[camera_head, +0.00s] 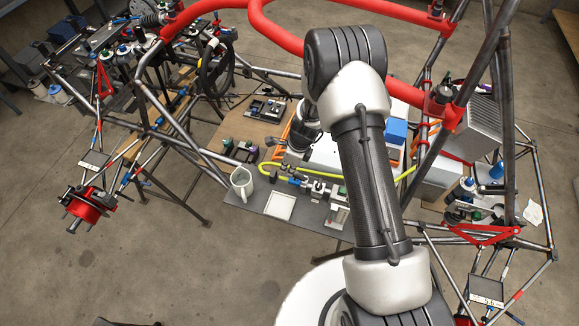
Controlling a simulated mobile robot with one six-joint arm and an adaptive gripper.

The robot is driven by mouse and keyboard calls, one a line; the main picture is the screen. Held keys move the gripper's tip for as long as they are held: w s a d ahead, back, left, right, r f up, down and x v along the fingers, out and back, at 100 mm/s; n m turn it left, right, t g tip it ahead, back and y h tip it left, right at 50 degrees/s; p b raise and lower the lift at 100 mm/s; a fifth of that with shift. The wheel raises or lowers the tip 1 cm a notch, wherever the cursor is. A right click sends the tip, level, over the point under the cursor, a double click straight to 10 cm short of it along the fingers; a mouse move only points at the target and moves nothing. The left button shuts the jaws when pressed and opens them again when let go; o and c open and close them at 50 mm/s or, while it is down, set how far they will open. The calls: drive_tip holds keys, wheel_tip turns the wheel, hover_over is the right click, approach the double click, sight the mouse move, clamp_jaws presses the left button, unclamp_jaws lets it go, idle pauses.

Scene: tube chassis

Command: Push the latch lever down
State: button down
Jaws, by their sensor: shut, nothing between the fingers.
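My gripper (297,147) shows as a small dark shape at the end of my wrist, above the middle of the work area and left of my upper arm. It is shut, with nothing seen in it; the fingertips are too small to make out. Small metal and blue fittings (313,186) lie along the near part of the dark board, below the gripper in the picture. I cannot tell for sure which part is the latch lever or how it stands. My arm hides part of the board's right side.
Steel tubes and red bars (475,236) of the chassis surround the work area. A yellow hose (322,177) crosses behind the fittings. A blue box (396,131) is right of my arm.

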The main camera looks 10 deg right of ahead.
drive_tip(key=shift+w+a+f, duration=0.1)
drive_tip(key=shift+f, duration=0.05)
idle(0.3)
drive_tip(key=shift+p+v, duration=0.75)
drive_tip(key=shift+v, duration=0.15)
drive_tip(key=shift+a, duration=0.2)
drive_tip(key=shift+d+r, duration=0.15)
drive_tip(key=shift+r, duration=0.1)
drive_tip(key=p+v, duration=0.1)
drive_tip(key=v, duration=0.1)
drive_tip(key=p+v, duration=0.2)
drive_tip(key=shift+w+r, duration=0.15)
drive_tip(key=shift+r, duration=0.25)
drive_tip(key=w+a+r, duration=0.2)
drive_tip(key=a+r, duration=0.2)
drive_tip(key=r, duration=0.3)
drive_tip(key=shift+a+r, duration=0.2)
drive_tip(key=shift+a, duration=0.05)
